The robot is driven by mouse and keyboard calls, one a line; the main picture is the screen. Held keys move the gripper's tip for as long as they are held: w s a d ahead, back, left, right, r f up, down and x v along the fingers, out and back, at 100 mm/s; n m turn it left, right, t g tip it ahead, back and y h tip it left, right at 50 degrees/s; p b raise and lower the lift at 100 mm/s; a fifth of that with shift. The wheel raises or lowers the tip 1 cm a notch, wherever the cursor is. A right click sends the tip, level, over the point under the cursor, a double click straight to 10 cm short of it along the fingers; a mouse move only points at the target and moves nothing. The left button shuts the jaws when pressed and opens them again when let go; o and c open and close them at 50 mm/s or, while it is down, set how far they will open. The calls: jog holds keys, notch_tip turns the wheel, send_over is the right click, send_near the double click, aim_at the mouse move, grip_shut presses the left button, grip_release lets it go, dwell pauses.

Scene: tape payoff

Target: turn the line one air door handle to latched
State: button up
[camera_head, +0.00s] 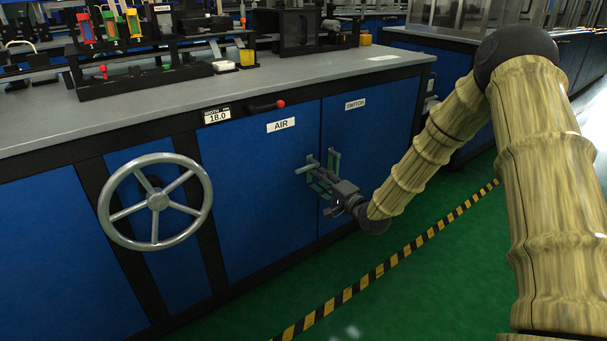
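The blue air door (255,195) sits in the front of the workbench, under a white AIR label (281,125). Its small grey-green handle (305,168) is at the door's right edge and appears roughly level, tilted slightly. My gripper (322,181) is right at this handle, in front of the seam between the air and switch doors. The gripper's fingers overlap the handle area, so contact and finger gap are unclear. The air door looks closed.
The switch door (370,140) is just right, with an upright handle (334,163) close to my gripper. A large grey handwheel (156,201) stands out at the left. Green floor with a striped line (390,262) lies in front.

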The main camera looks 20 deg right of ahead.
aim_at(305, 170)
jog(key=b+x, duration=0.2)
jog(key=x, duration=0.5)
jog(key=shift+w+a+f+b, duration=0.1)
jog(key=shift+w+f+b, duration=0.1)
jog(key=shift+w+b, duration=0.15)
jog(key=shift+w+a+r, duration=0.1)
jog(key=shift+w+a, duration=0.15)
jog(key=shift+w, duration=0.4)
grip_shut()
